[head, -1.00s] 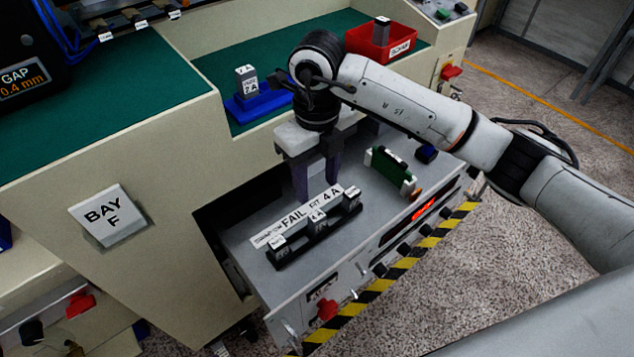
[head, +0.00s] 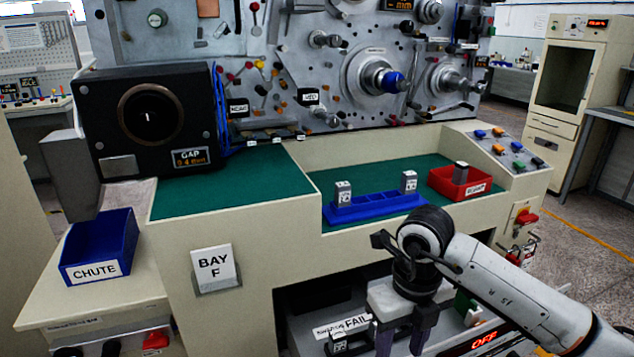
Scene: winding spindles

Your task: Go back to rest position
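My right gripper (head: 405,338) hangs fingers down at the bottom of the head view, over the pulled-out drawer below the bench. Its two dark fingers are apart, and I see nothing between them. The fingertips are near the picture's lower edge. My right arm comes in from the lower right. My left gripper is not in view. Behind the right gripper, the FAIL label (head: 342,327) and a small block (head: 338,342) show in the drawer, partly cut off.
On the green bench top stand a blue rack (head: 372,208) with two grey blocks and a red bin (head: 458,184) with a grey block. A black gap gauge (head: 150,120), a blue CHUTE bin (head: 98,247) and the BAY F sign (head: 215,269) are at left. A spindle panel stands behind.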

